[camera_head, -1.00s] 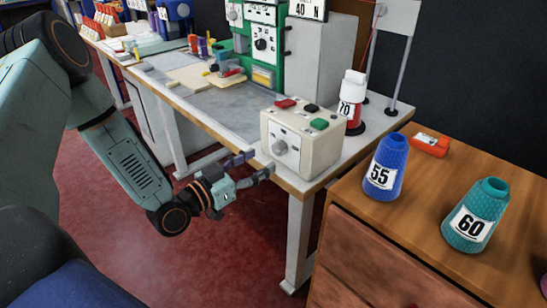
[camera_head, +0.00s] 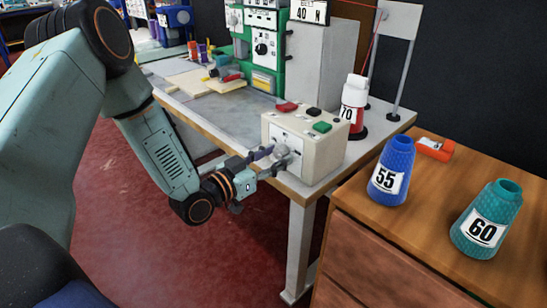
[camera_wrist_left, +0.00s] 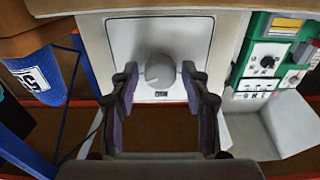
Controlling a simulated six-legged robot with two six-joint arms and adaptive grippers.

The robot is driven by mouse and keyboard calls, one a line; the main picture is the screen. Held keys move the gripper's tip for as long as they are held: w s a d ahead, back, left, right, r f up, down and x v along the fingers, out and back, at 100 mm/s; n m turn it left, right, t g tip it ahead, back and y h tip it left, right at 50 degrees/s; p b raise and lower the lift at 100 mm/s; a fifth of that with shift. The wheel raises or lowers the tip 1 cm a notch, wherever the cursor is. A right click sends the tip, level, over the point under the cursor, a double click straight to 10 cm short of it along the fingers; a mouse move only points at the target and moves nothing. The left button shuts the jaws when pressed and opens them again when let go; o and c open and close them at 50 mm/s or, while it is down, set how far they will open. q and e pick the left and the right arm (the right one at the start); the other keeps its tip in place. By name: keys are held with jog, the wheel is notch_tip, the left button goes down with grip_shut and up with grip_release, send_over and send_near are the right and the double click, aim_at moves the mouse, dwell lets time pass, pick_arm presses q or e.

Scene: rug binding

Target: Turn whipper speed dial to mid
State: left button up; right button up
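The beige control box (camera_head: 325,157) stands at the front corner of the workbench, with red, black and green buttons on top. Its grey round speed dial (camera_head: 283,150) is on the front face. In the left wrist view the dial (camera_wrist_left: 159,71) shows a pale pointer mark, and a small dark label lies below it. My left gripper (camera_head: 274,158) is at the dial, its fingers pointing at the box front. In the left wrist view the gripper (camera_wrist_left: 160,82) is open, fingertips on either side of the dial with a visible gap to each. My right gripper is not in view.
A blue cone marked 55 (camera_head: 391,170), a teal cone marked 60 (camera_head: 486,220) and an orange item (camera_head: 434,149) are on the wooden cabinet (camera_head: 450,185) at right. A white-and-red cone marked 70 (camera_head: 353,103) stands behind the box. A green machine panel (camera_head: 265,50) is further back.

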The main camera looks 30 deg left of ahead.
pick_arm(q)
jog(key=shift+s, duration=0.1)
jog(key=c, duration=0.9)
jog(key=shift+o, duration=0.2)
jog(key=shift+n, duration=0.4)
jog(key=n, duration=0.6)
jog(key=shift+n, duration=0.3)
jog(key=n, duration=0.6)
jog(key=shift+s+d, duration=0.1)
jog(key=shift+n, duration=0.3)
jog(key=shift+f, duration=0.1)
